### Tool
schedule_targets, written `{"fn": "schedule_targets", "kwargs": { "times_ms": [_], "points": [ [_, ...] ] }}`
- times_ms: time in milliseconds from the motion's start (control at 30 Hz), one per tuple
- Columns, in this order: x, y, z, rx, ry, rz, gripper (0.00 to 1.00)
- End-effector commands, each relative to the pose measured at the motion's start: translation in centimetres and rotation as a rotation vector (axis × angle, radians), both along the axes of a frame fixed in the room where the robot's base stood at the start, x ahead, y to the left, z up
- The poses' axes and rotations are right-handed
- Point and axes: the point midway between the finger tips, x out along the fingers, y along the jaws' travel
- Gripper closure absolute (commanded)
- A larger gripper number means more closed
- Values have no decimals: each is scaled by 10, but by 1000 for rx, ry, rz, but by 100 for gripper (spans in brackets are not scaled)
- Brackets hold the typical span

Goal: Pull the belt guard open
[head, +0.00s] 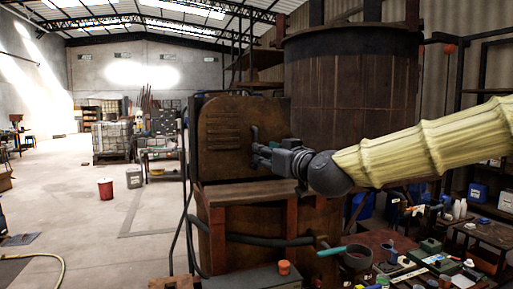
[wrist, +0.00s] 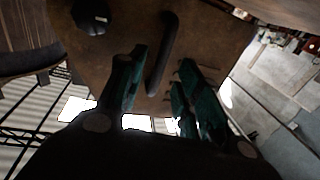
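The belt guard (head: 222,130) is a rusty brown panel with louvre slots, standing upright in front of the big vat. It looks closed, though its edges are partly hidden. In the wrist view the guard (wrist: 215,35) fills the top middle, with a dark bar handle (wrist: 168,45) on it. My gripper (head: 258,157) is at the right part of the guard, by the handle (head: 255,135). In the wrist view my gripper (wrist: 158,62) is open, its dark green fingers on either side of the handle's lower part. Gaps show beside the handle; contact cannot be told.
A dark round knob (wrist: 90,14) sits beside the handle. The large wooden vat (head: 350,90) stands behind. A ledge (head: 250,192) runs below the guard. A cluttered bench (head: 400,262) is at the lower right. The floor (head: 120,235) at left is mostly clear, with a red bucket (head: 105,189).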

Motion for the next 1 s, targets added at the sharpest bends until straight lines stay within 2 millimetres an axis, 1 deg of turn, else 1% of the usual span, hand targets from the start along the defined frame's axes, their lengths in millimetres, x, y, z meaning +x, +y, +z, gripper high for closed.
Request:
{"fn": "schedule_targets", "kwargs": {
  "times_ms": [300, 500, 700, 967, 1000],
  "points": [
    [30, 17, 1, 0, 2, 1, 65],
    [43, 26, 1, 0, 1, 2, 65],
    [49, 28, -1, 0, 1, 2, 65],
    [49, 29, -1, 0, 1, 2, 65],
    [49, 29, -1, 0, 1, 2, 69]
  ]
}}
